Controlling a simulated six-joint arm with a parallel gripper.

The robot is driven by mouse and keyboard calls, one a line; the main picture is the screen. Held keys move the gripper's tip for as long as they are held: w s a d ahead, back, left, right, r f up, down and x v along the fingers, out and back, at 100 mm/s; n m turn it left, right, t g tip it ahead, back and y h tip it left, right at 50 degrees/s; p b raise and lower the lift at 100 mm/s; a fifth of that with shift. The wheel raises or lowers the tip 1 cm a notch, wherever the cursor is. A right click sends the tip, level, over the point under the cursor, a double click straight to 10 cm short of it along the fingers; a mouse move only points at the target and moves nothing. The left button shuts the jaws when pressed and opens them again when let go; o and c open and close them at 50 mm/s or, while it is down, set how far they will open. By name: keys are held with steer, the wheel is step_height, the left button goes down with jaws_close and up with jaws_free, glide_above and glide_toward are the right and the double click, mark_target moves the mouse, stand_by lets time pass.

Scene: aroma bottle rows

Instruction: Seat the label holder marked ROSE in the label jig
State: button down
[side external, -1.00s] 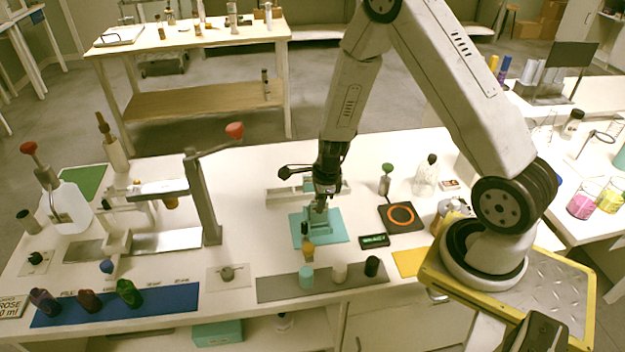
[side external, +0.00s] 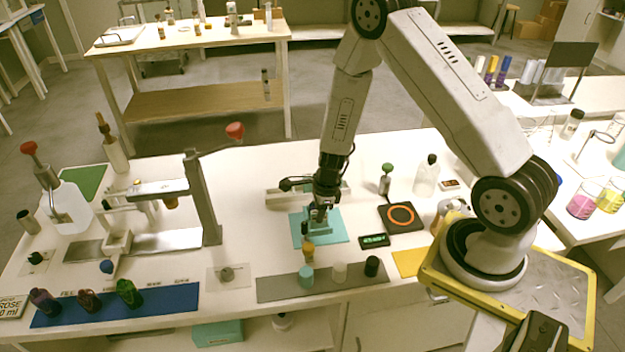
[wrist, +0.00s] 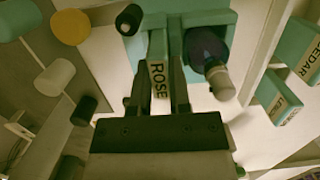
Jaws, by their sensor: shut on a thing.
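My gripper (side external: 320,212) is low over the teal label jig (side external: 316,227) in the side view. In the wrist view my gripper (wrist: 166,100) is shut on the ROSE label holder (wrist: 158,80), its lettering running along the fingers. The holder's far end meets the teal jig (wrist: 190,18) in that view; I cannot tell how deep it sits. A dark bottle (wrist: 208,48) with a pale cap lies at the jig, just right of the fingers. In the side view the holder is mostly hidden by the gripper.
More label holders, one marked CEDAR (wrist: 305,62), stand at the right in the wrist view. A grey strip (side external: 285,288) with several caps lies in front of the jig. A plate with an orange ring (side external: 400,215) and a small display (side external: 374,241) stand to the right.

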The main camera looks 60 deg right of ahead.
steer(key=shift+f, duration=0.1)
steer(key=c, duration=0.9)
jaws_free()
steer(key=shift+o, duration=0.2)
step_height(320, 180, up, 12)
steer(key=s+d, duration=0.1)
steer(key=shift+s+d, duration=0.1)
steer(key=shift+s, duration=0.05)
